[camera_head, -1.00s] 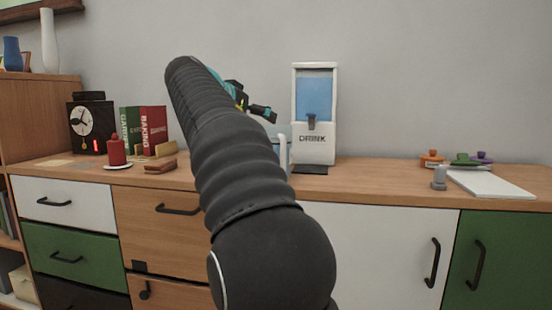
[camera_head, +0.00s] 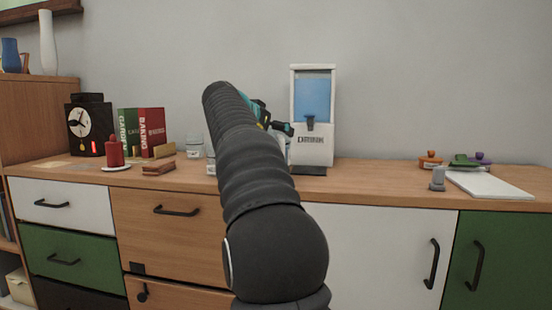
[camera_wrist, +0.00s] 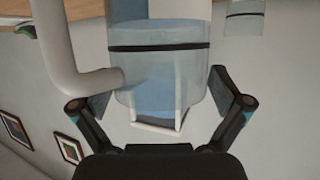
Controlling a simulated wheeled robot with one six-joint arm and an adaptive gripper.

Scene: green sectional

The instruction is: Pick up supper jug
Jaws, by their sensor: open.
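The jug (camera_wrist: 150,72) is clear, pale blue glass with a black band and a thick white handle (camera_wrist: 62,50). It fills the middle of the wrist view, which looks upside down. My gripper (camera_wrist: 161,95) is open, with one finger on each side of the jug's body; I cannot tell whether either finger touches it. In the head view, my gripper (camera_head: 278,127) is partly hidden behind my arm, just left of the drink dispenser (camera_head: 313,135). There my arm hides most of the jug.
Glass jars (camera_head: 195,147) stand left of my arm on the wooden sideboard (camera_head: 375,172). Further left are books (camera_head: 150,130), a red candle (camera_head: 114,150) and a clock (camera_head: 84,125). A white board (camera_head: 490,184) lies at the right.

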